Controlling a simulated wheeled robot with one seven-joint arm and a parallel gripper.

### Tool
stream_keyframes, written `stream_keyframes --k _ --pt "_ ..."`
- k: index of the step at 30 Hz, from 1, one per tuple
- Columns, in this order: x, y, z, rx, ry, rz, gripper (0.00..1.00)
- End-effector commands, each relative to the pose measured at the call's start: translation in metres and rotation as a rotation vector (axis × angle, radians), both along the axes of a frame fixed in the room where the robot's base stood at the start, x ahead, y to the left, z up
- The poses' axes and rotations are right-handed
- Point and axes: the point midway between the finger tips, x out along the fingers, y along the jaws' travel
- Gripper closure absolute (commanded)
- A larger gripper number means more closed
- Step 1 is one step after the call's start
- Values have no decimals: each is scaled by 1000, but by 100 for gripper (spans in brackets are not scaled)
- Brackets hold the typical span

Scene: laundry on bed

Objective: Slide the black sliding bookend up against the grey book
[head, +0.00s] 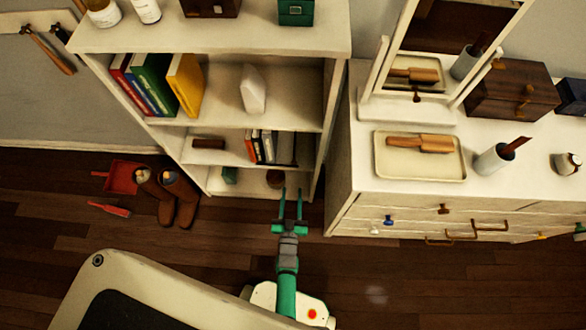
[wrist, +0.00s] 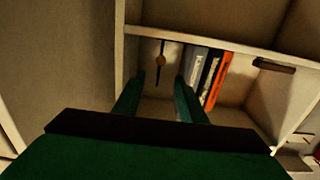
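The black sliding bookend (wrist: 158,70) shows in the wrist view as a thin dark upright with a brass-coloured knob. It stands in a lower shelf bay, apart from the books. The grey book (wrist: 194,66) is to its right there, at the near end of a short row of books. In the head view the grey book (head: 285,149) is at the row's right end, and the bookend is hard to make out. My gripper (head: 291,196) is open and empty in front of the bookcase. In the wrist view the knob appears between my fingertips (wrist: 155,88), farther off.
The white bookcase (head: 225,128) has side walls and shelf boards around the bay. A dark block (head: 208,143) lies left of the books. The white dresser (head: 350,205) stands close on the right.

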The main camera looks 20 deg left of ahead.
Motion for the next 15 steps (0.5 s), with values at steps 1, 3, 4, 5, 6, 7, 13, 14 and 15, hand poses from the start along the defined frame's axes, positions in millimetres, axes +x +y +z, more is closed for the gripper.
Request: stream_keyframes --k 1,3,4,5,6,7,13,14,15 --pt "3 2 -1 1 -2 3 62" --pt "8 4 -1 1 -3 4 62" --pt "11 5 -1 1 -4 4 62" --pt "14 6 -1 1 -4 4 62" --pt "19 7 -1 1 -4 4 62" --pt "23 9 -1 1 -4 4 62" --pt "57 19 0 1 -4 4 62" --pt "63 20 -1 1 -4 4 62" --pt "69 22 -1 1 -4 4 62"
